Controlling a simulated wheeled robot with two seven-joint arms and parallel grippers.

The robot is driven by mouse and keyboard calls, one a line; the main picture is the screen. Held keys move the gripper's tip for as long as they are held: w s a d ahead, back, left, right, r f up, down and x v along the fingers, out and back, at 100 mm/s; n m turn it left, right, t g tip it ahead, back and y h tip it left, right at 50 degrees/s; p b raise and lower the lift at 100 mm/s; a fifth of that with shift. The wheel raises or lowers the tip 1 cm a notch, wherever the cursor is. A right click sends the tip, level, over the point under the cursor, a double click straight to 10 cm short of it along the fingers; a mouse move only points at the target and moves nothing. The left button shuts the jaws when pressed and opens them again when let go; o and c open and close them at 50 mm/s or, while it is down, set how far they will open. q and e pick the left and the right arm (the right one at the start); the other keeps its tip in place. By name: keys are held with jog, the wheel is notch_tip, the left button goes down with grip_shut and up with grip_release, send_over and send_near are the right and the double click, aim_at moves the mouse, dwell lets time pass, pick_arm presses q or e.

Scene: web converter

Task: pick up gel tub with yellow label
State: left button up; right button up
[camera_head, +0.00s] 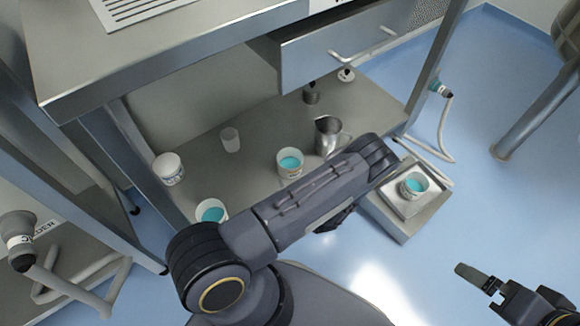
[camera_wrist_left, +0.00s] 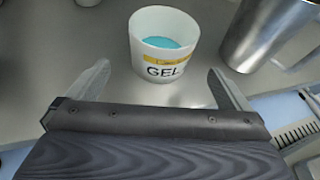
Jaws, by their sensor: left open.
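The gel tub with the yellow label (camera_wrist_left: 165,50) is a white open cup with teal gel inside and the word GEL on its side. It stands upright on the metal shelf, and it also shows in the head view (camera_head: 290,162). My left gripper (camera_wrist_left: 159,72) is open and empty, with its fingers pointing toward the tub, one on each side of its near face. In the head view my left arm hides the left gripper's fingers. My right gripper (camera_head: 480,279) is at the lower right, over the floor, away from the tub; its jaw gap is unclear.
A metal jug (camera_head: 328,137) stands just right of the tub. A white tub (camera_head: 168,169), a clear cup (camera_head: 230,140) and another teal-filled tub (camera_head: 211,211) stand left on the shelf (camera_head: 255,140). One more sits on a scale (camera_head: 414,186). A drawer (camera_head: 345,45) overhangs behind.

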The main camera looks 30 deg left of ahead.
aim_at(294, 173)
pick_arm(q)
jog(key=shift+w+a+f, duration=0.1)
jog(key=shift+w+f, duration=0.1)
jog(key=shift+f, duration=0.3)
jog(key=b+x, duration=0.1)
jog(key=x, duration=0.1)
jog(key=b+x, duration=0.1)
jog(key=x, duration=0.1)
jog(key=b+x, duration=0.1)
jog(key=x, duration=0.1)
jog(key=shift+w+a+f, duration=0.15)
jog(key=shift+w+f, duration=0.05)
jog(key=shift+f, duration=0.25)
jog(key=shift+w+a, duration=0.1)
jog(key=shift+a, duration=0.05)
jog(key=shift+r, duration=0.1)
jog(key=c, duration=1)
